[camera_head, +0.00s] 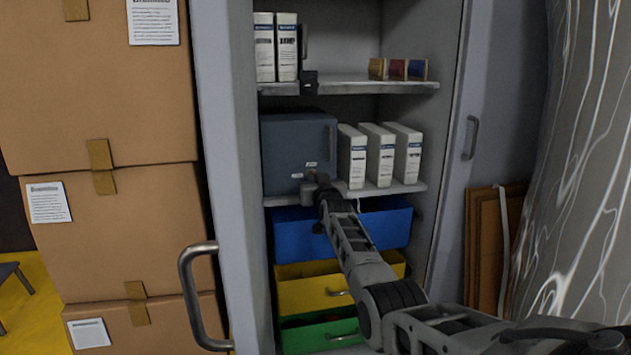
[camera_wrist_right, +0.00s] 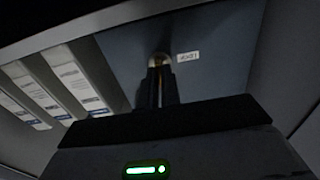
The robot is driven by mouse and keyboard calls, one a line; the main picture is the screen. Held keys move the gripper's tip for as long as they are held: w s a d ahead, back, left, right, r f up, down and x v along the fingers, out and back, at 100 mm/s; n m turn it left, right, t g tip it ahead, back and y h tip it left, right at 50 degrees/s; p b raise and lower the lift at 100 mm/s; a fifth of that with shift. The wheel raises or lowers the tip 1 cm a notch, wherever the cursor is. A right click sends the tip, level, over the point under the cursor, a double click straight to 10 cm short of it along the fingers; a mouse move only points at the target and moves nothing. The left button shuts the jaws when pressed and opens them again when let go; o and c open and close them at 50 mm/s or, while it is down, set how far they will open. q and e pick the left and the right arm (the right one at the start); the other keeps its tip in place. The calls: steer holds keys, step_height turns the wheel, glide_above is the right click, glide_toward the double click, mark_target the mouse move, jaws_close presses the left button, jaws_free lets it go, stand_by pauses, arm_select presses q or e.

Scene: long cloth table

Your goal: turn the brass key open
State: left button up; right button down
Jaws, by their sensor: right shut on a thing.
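The brass key (camera_wrist_right: 158,61) shows in the right wrist view as a small rounded brass-coloured piece at the fingertips, against the front of a dark blue-grey cabinet box (camera_head: 285,145). My right gripper (camera_head: 311,185) is shut on the key at the lower right part of the box's front; it also shows in the wrist view (camera_wrist_right: 158,72). The gripper hides most of the key and the lock around it, so I cannot tell how far the key is turned. The box front (camera_wrist_right: 205,75) looks closed. My left gripper is not in view.
White binders (camera_head: 380,155) stand right of the box on the same shelf (camera_head: 410,187). Below are a blue drawer (camera_head: 385,222), a yellow drawer (camera_head: 300,297) and a green drawer (camera_head: 305,340). Stacked cartons (camera_head: 100,95) stand left, beside the cupboard door's handle (camera_head: 190,290).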

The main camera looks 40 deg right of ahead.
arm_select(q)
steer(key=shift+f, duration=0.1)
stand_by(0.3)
arm_select(e)
steer(key=c, duration=1.6)
jaws_free()
